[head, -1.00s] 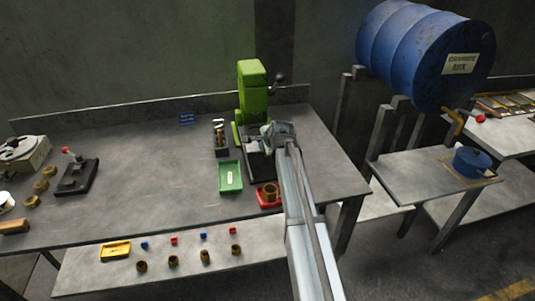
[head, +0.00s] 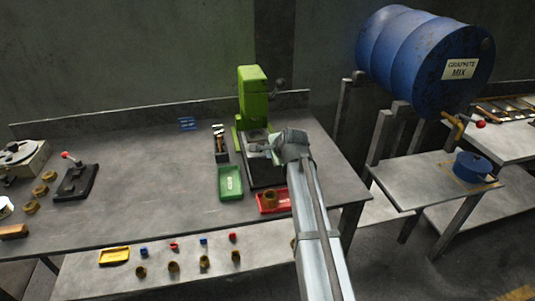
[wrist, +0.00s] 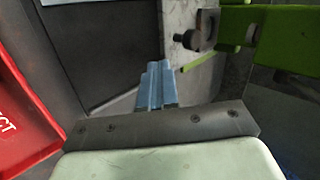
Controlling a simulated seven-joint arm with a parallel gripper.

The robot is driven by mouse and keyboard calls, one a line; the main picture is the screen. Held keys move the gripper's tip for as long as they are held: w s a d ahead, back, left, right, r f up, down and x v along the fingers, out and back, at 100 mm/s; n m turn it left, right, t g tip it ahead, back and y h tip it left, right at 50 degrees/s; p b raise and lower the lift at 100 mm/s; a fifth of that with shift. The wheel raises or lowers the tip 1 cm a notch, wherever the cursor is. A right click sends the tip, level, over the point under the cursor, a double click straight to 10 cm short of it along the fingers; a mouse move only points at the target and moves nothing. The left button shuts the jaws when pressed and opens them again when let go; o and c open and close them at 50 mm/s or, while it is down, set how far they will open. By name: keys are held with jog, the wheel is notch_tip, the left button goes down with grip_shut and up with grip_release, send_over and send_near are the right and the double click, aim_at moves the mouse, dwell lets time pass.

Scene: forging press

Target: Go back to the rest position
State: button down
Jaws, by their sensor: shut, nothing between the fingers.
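My gripper (wrist: 157,82) is shut and empty; its fingers show closed together in the wrist view. In the head view my gripper (head: 256,147) is in front of the green press (head: 252,95), over the dark base plate (head: 266,176). My own arm reaches to it from the lower right and hides part of the press base. In the wrist view the green press frame (wrist: 285,35) is at the upper right, apart from the fingers. I cannot tell how high the fingers are above the base.
A red tray (head: 274,208) with a brass-coloured part and a green tray (head: 230,182) lie in front of the press. A tool rack (head: 221,155) stands left of it. The blue drum (head: 425,55) is at the right. The table's middle (head: 150,190) is clear.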

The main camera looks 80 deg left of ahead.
jog(key=shift+v, duration=2.65)
jog(key=shift+f, duration=0.1)
